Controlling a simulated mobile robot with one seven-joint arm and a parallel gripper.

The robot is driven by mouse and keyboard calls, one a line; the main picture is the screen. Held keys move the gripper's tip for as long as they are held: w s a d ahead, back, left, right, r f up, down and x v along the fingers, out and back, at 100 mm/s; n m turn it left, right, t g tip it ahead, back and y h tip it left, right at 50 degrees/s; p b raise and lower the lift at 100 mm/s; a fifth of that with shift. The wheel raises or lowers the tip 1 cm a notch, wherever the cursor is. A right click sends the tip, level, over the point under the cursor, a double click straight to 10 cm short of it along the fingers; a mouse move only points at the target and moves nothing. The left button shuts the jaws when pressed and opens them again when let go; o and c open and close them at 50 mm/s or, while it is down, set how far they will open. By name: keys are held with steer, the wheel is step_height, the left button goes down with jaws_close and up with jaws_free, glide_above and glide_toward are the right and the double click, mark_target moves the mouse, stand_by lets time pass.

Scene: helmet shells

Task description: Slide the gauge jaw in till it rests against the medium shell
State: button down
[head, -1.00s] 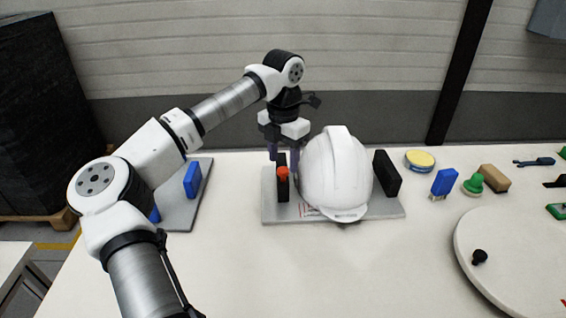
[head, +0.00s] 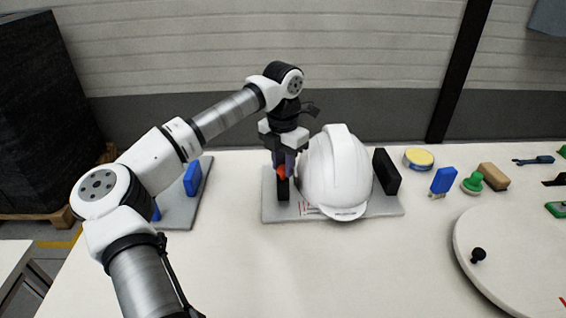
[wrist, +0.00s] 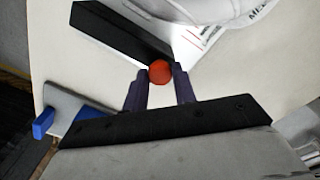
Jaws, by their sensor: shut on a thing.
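The white medium shell (head: 338,172) sits on the grey gauge plate (head: 382,209) in the head view; part of it shows at the top of the wrist view (wrist: 205,8). The black gauge jaw (head: 283,190) stands upright left of the shell, with a narrow gap seeming to part them. It is also a dark bar in the wrist view (wrist: 118,34). My gripper (head: 284,163) is over the jaw, pointing down, and is shut on its red knob (wrist: 160,72). The knob sits between the fingertips in the wrist view.
A black upright block (head: 386,173) stands right of the shell. Another grey plate with blue blocks (head: 192,179) lies left. A yellow-lidded tin (head: 419,159), a blue brush (head: 443,182), a green knobbed piece (head: 473,183) and a round white turntable (head: 515,250) are right. The front table is clear.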

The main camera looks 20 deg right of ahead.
steer(key=d, duration=0.3)
steer(key=shift+s, duration=0.25)
steer(key=shift+a, duration=0.1)
steer(key=c, duration=1.1)
jaws_free()
steer(key=shift+c, duration=0.2)
step_height(320, 180, up, 14)
steer(key=b, duration=0.1)
steer(key=shift+f, duration=0.15)
steer(key=shift+c, duration=0.2)
